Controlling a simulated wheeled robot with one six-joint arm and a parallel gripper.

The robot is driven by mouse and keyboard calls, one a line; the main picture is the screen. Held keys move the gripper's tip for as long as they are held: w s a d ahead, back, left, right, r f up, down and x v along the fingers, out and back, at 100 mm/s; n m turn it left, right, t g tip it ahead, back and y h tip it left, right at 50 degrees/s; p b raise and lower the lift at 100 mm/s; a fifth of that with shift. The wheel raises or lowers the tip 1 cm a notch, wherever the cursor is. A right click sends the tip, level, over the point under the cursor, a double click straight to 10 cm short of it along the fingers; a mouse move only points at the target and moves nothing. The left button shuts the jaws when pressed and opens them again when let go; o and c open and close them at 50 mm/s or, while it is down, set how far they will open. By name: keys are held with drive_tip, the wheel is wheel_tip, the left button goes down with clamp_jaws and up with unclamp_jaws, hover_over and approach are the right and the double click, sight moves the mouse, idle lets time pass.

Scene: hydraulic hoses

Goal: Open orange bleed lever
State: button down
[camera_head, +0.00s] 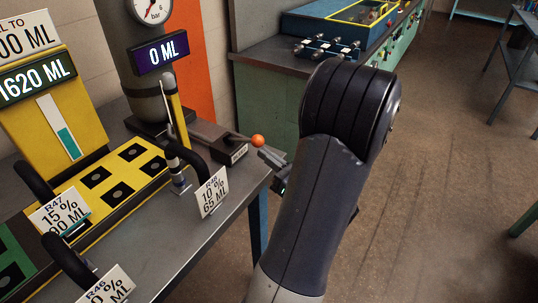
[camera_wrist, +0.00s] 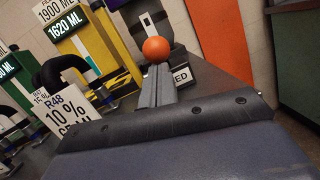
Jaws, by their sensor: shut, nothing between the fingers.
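The orange ball knob of the bleed lever (camera_head: 258,141) sits at the end of a short rod. The rod comes from a dark block (camera_head: 205,132) on the bench near the gauge column. The knob also shows in the wrist view (camera_wrist: 156,48), just beyond my fingertips. My gripper (camera_head: 264,153) is shut and empty, with its tips close to the knob on its lower right in the head view. In the wrist view, my gripper (camera_wrist: 158,68) has its fingers together and pointing at the knob. I cannot tell whether they touch it. The knob hides the rod there.
A hose with an R48 tag (camera_head: 212,192) stands left of my gripper. A yellow rack (camera_head: 122,192) and a 0 ML display (camera_head: 160,56) are further left. A green cabinet (camera_head: 265,105) stands behind.

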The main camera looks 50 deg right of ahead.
drive_tip(key=r+g+p, duration=0.1)
drive_tip(key=p, duration=0.2)
drive_tip(key=shift+r, duration=0.4)
drive_tip(key=shift+f, duration=0.2)
